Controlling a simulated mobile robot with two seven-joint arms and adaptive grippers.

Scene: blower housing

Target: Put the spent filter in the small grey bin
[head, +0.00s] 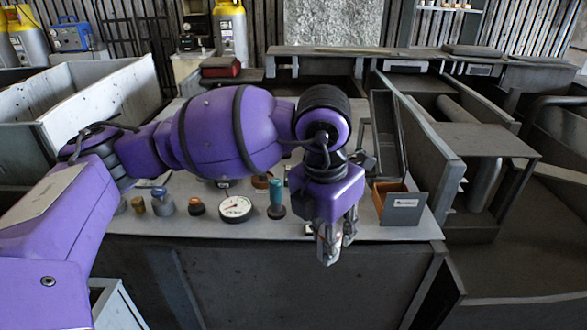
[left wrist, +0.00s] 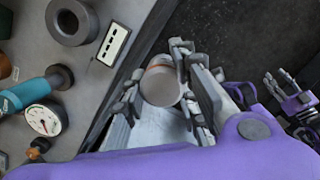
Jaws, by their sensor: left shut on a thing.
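My left gripper (head: 330,250) hangs fingers down in front of the bench's front edge. In the left wrist view, the left gripper (left wrist: 160,88) is shut on a short grey cylinder with a brownish band, the spent filter (left wrist: 161,85). In the head view the fingers mostly hide it. A pale grey open box, likely the small grey bin (head: 113,306), shows partly at the lower left, low beside the bench. A pale grey surface (left wrist: 142,138) lies behind the fingers in the wrist view; I cannot tell whether it is the bin. My right gripper (left wrist: 285,90) shows small at the right; its opening is unclear.
The bench (head: 390,231) carries a gauge (head: 236,208), a teal-handled tool (head: 276,197), several small parts and an open case (head: 399,208) at its right. Dark cabinets stand at the right. The space before the bench front is clear around the left gripper.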

